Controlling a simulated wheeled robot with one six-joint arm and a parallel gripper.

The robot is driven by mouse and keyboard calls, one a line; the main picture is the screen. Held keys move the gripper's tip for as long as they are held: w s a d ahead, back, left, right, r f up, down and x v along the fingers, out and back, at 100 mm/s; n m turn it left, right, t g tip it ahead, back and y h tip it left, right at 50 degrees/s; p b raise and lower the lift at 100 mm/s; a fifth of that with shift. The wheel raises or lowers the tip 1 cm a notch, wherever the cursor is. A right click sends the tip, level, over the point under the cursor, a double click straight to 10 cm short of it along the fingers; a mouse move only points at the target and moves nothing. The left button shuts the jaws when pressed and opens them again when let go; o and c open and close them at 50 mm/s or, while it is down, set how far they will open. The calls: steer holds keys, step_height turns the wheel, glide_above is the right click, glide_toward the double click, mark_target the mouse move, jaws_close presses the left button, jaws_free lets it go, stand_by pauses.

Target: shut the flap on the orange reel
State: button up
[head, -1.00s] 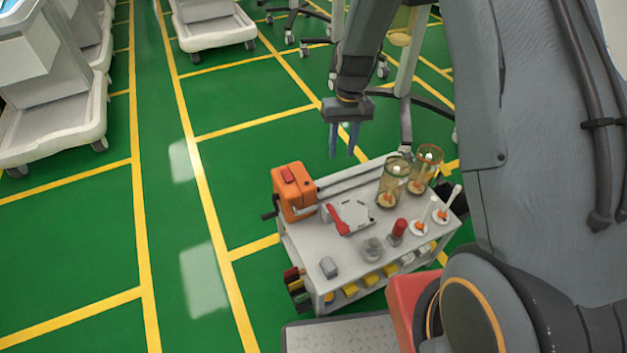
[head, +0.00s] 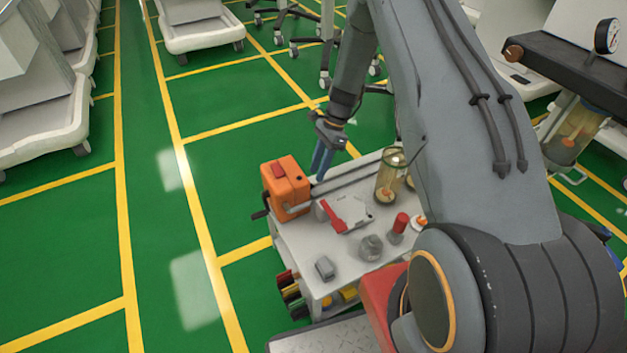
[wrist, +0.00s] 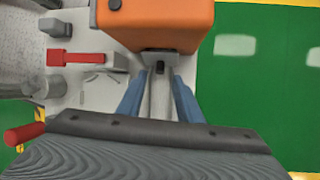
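The orange reel (head: 286,190) is a boxy orange housing at the left end of the cart top, with a red piece (head: 279,170) on top and a dark crank at its left. In the wrist view the orange housing (wrist: 158,20) fills the top middle. A grey piece with a dark slot (wrist: 160,58) juts from its near side; I cannot tell whether this is the flap. My gripper (head: 320,165) is just right of the reel in the head view. Its blue fingers (wrist: 159,78) are apart, tips near the grey piece, with a grey bar visible between them. Contact is unclear.
The cart top (head: 310,240) also carries a white device with a red lever (head: 333,216), a glass cylinder (head: 390,178), a red-capped item (head: 400,224) and small grey parts. My arm hides the cart's right side. Green floor (head: 230,180) lies open to the left.

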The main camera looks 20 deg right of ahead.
steer(key=shift+x, duration=2.3)
jaws_close()
